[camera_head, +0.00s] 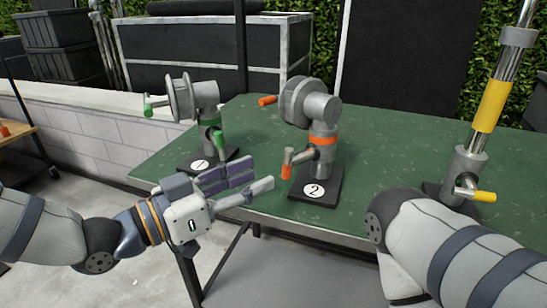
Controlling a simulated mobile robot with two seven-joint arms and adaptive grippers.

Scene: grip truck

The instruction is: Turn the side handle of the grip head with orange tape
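The grip head with orange tape (311,107) stands upright on a black base marked 2 (331,186), at the middle of the green table. An orange tape band (323,140) circles its neck. One orange-tipped handle (267,100) sticks out left at the top. A lower side handle (287,162) with an orange tip hangs at the left of the neck. My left gripper (263,180) is at the table's front edge, left of and slightly below that lower handle, pointing right. Its fingers look apart and empty, not touching the handle. My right arm (450,250) reaches in at the right; its gripper is out of view.
A green-taped grip head (207,98) on a base marked 1 stands at left, just behind my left gripper. A yellow-taped pole stand (490,105) with a yellow-tipped handle (476,195) stands at right. The green table (400,140) is clear between the orange head and the pole.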

